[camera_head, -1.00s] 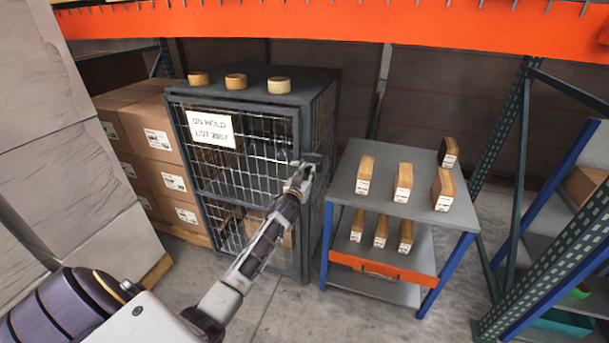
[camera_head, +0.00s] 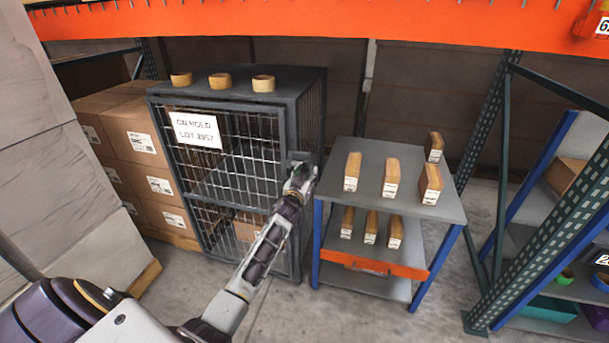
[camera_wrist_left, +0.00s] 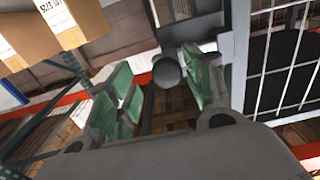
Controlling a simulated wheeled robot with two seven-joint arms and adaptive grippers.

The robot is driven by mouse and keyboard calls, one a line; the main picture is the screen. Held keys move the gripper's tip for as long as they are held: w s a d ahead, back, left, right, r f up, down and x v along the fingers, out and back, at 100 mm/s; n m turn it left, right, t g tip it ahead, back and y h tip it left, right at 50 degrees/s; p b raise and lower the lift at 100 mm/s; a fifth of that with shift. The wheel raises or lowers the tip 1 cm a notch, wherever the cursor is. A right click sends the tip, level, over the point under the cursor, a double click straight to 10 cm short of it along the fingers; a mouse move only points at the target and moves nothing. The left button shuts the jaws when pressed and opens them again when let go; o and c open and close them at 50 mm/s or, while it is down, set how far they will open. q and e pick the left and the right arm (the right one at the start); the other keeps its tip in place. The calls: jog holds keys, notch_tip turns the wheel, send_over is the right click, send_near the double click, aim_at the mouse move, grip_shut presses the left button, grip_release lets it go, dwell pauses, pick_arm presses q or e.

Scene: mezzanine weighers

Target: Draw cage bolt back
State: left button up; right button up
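My left gripper (camera_head: 302,168) is at the right edge of the cage front, about halfway up, and hides most of the bolt there. In the left wrist view, a dark round knob (camera_wrist_left: 168,73) lies between the green-padded fingers of my left gripper (camera_wrist_left: 160,90). The fingers are apart; the right one is close to the knob, and I cannot tell whether it touches. My right gripper is not in view.
Rolls of tape (camera_head: 220,81) stand on the cage top. A grey table (camera_head: 415,205) with blue legs bears several small boxes, close on the right. Stacked cartons (camera_head: 135,140) stand left of the cage. An orange beam (camera_head: 330,20) crosses above. Floor shows in front.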

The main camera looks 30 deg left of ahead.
pick_arm(q)
jog(key=shift+s+a, duration=0.1)
jog(key=shift+a, duration=0.05)
jog(key=shift+v, duration=0.8)
jog(key=v, duration=1)
jog(key=shift+s, duration=0.1)
dwell(0.4)
jog(key=shift+m, duration=0.5)
